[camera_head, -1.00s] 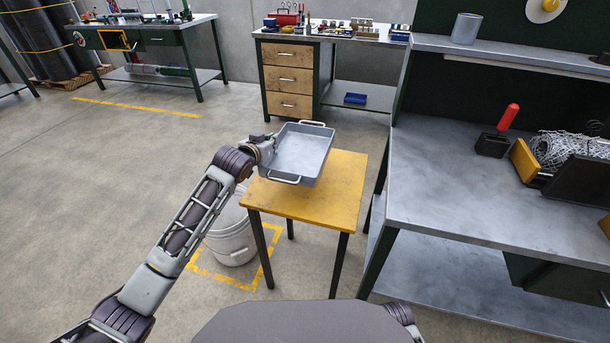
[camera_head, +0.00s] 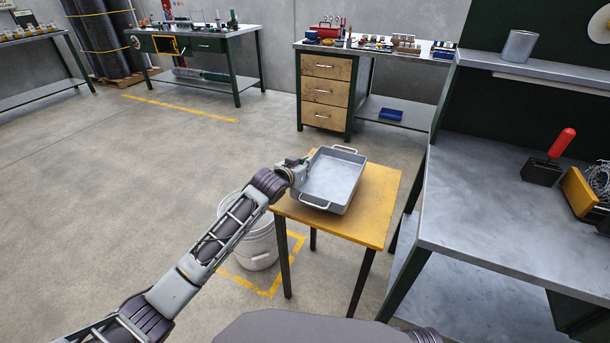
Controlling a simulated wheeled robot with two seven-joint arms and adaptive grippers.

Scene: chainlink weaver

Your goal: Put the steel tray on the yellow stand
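The steel tray (camera_head: 333,180) is a shallow grey pan with a handle at each end. It is level over the left part of the yellow stand (camera_head: 375,216), a small table with a yellow top and dark legs. I cannot tell whether the tray touches the top or is just above it. My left gripper (camera_head: 300,170) is at the tray's left wall and appears shut on it; its fingertips are small and partly hidden. My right gripper is not in view.
A white bucket (camera_head: 258,240) stands on the floor left of the stand, inside a yellow floor marking. A grey workbench (camera_head: 490,205) is close on the right, with a red-handled tool (camera_head: 552,158) on it. The right part of the stand's top is clear.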

